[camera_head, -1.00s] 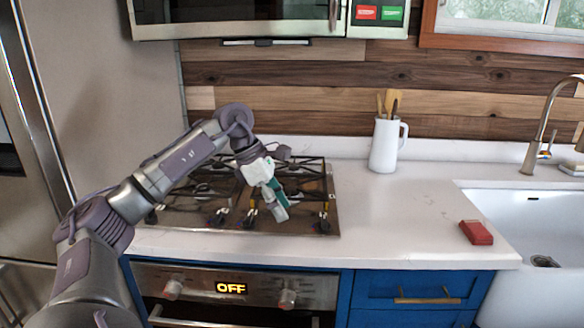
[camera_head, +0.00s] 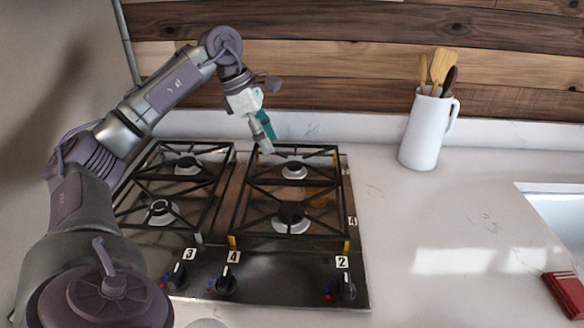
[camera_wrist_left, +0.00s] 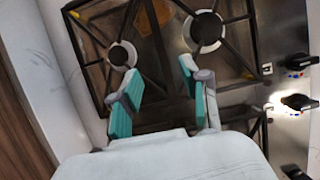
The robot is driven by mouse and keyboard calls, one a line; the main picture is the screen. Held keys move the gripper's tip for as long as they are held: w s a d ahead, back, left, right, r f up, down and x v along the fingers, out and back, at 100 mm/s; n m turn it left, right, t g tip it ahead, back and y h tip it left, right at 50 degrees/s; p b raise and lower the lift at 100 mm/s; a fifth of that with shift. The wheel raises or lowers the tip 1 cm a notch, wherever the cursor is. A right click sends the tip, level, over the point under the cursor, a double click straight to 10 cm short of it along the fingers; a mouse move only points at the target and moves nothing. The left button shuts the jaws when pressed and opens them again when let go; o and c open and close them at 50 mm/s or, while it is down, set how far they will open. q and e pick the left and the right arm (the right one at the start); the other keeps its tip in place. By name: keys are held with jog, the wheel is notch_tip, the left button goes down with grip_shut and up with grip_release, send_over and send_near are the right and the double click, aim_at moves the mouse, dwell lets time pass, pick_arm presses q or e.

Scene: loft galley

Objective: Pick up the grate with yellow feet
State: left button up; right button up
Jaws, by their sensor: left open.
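The grate with yellow feet (camera_head: 262,237) is the right-hand black grate on the cooktop. Yellow feet show at its two front corners. My left gripper (camera_head: 266,138) hangs above its back left corner, with teal fingers pointing down. In the left wrist view the left gripper (camera_wrist_left: 160,78) is open and empty, its fingers apart above the edge of the grate (camera_wrist_left: 256,45). Whether the fingertips touch the grate cannot be told. My right gripper is not in view.
A second black grate (camera_head: 213,200) with pale feet lies close at the left. Knobs (camera_head: 227,284) line the cooktop's front. A white pitcher (camera_head: 424,133) with wooden utensils stands at the right. A red object (camera_head: 566,293) lies by the sink. The counter between is clear.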

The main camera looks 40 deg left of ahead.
aim_at(293, 181)
pick_arm(q)
jog(key=x, duration=0.7)
jog(key=shift+d+f, duration=0.3)
jog(key=shift+d, duration=0.05)
jog(key=shift+w+d+f, duration=0.1)
jog(key=shift+w+f, duration=0.05)
jog(key=shift+f, duration=0.25)
jog(key=x, duration=0.3)
jog(key=p+x, duration=0.1)
jog(key=shift+w+f, duration=0.2)
jog(key=shift+w, duration=0.15)
jog(key=shift+f, duration=0.15)
grip_shut()
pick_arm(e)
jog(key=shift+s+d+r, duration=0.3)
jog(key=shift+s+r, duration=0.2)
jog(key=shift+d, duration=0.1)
